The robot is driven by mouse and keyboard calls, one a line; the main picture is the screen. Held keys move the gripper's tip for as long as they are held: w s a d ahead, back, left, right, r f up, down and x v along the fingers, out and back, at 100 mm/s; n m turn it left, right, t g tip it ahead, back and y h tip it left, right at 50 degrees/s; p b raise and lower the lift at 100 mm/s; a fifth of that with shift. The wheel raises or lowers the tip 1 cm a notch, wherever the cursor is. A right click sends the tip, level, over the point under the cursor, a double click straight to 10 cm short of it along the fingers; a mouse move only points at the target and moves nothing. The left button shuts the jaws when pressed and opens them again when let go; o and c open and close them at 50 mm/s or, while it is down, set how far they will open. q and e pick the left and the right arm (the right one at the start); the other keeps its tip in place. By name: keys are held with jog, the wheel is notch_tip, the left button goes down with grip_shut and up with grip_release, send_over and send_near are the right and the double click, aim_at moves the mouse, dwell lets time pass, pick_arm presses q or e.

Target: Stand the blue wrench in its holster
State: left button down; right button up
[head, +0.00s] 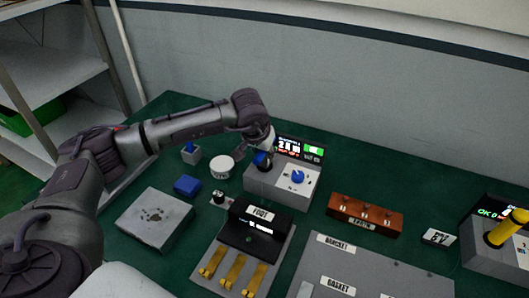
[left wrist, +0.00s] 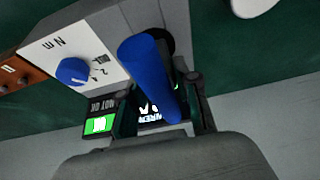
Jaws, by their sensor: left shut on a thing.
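The blue wrench (left wrist: 148,72) shows in the left wrist view as a thick blue cylinder between the fingers of my left gripper (left wrist: 158,108). In the head view the wrench (head: 262,160) is partly hidden under the left gripper (head: 265,143), over the left part of the grey tester box (head: 277,192). A dark round opening (left wrist: 160,41) is beside the wrench in the wrist view; whether the wrench is in it I cannot tell. My right gripper is out of view.
The tester has a blue knob (head: 298,177) and a lit display (head: 300,149). A black box marked FOOT (head: 252,232) and a brown rack (head: 365,214) stand in front.

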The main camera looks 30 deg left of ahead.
pick_arm(q)
jog(key=shift+f+b, duration=0.15)
jog(key=shift+b, duration=0.15)
dwell(0.6)
jog(key=c, duration=0.8)
grip_release()
jog(key=shift+o, duration=0.2)
